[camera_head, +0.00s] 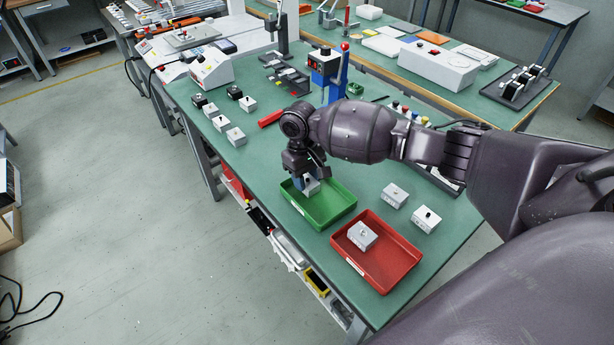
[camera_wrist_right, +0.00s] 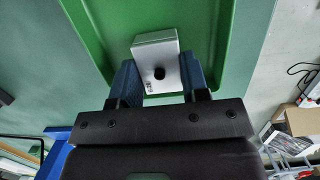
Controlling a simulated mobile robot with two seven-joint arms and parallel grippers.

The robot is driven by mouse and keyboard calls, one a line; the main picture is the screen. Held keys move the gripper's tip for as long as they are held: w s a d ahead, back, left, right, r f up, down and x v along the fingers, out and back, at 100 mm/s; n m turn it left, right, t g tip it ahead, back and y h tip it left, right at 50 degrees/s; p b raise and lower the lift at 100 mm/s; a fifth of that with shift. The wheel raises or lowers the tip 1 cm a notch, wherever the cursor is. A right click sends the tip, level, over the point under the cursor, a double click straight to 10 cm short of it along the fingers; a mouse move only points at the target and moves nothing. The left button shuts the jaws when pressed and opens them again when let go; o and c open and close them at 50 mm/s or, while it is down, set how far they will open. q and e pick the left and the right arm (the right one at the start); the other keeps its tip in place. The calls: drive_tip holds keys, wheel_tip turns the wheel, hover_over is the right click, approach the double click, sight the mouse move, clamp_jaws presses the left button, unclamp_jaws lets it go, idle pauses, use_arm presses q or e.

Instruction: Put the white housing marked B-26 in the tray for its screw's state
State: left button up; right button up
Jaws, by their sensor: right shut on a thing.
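A white housing (camera_wrist_right: 157,58) is between the two blue fingers of my right gripper (camera_wrist_right: 157,82), which is shut on it. Its top shows a dark round spot and a small printed mark too blurred to read. In the head view the right gripper (camera_head: 308,187) holds the housing (camera_head: 312,185) over or in the green tray (camera_head: 325,212); I cannot tell whether it touches the floor. The red tray (camera_head: 382,268) is to the right of the green one and holds one white housing (camera_head: 361,236). The left gripper is not in view.
Two white housings (camera_head: 395,196) (camera_head: 427,219) stand right of the trays. Several white and black housings (camera_head: 235,137) stand at the table's left. A blue device with a red-knobbed lever (camera_head: 328,68) stands behind my arm. The table's edge runs close to both trays.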

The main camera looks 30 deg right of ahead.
drive_tip(key=o, duration=1.1)
